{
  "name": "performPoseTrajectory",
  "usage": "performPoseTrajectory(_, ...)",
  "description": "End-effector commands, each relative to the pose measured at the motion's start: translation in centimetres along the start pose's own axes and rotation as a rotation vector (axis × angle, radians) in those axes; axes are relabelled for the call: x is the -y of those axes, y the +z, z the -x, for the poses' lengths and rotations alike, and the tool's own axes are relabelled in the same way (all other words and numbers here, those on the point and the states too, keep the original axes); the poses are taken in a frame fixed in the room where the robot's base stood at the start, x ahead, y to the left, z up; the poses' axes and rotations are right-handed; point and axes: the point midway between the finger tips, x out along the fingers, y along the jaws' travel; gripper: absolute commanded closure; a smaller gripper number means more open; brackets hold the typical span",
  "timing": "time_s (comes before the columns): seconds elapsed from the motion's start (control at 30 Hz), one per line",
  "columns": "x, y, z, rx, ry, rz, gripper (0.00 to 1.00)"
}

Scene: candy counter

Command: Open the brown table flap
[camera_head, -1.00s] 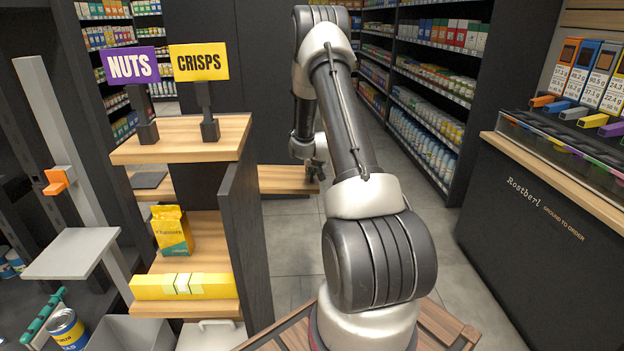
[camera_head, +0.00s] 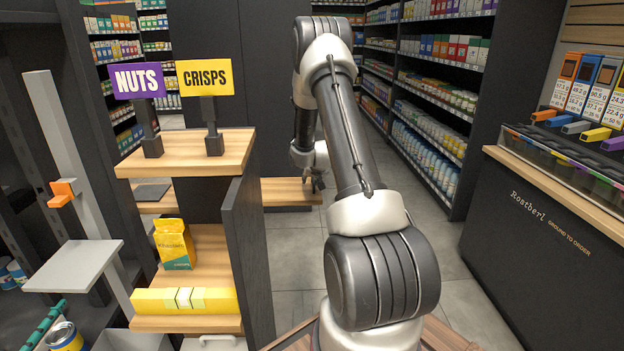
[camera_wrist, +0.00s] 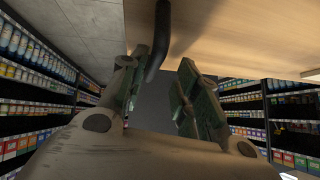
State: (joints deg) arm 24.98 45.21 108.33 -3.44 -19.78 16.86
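The brown table flap (camera_head: 290,193) is a flat wooden board that looks level, low behind the dark counter panel in the head view. In the wrist view its wooden surface (camera_wrist: 235,38) fills the upper right. My gripper (camera_head: 314,184) is at the flap's right end in the head view. In the wrist view my gripper (camera_wrist: 165,85) is open, with a clear gap between its fingers. A curved black bar (camera_wrist: 161,35) reaches down beside the left finger; I cannot tell if they touch.
A wooden counter (camera_head: 185,160) with nuts and crisps signs stands left of my arm. A dark side panel (camera_head: 248,245) lies between it and my arm. A dark display counter (camera_head: 540,240) is at the right. Tiled floor (camera_head: 295,260) is clear between them.

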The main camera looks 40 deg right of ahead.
Motion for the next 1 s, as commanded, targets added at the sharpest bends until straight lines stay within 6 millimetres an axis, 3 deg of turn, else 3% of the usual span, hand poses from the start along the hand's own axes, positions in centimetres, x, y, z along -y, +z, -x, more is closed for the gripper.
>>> performPoseTrajectory(0.27,-0.2,0.0,0.9,0.001,0.002,-0.003,0.68)
performPoseTrajectory(0.7,0.1,0.0,9.9,0.000,0.000,-0.001,0.68)
performPoseTrajectory(1.0,0.1,0.1,12.0,0.002,0.000,0.000,0.68)
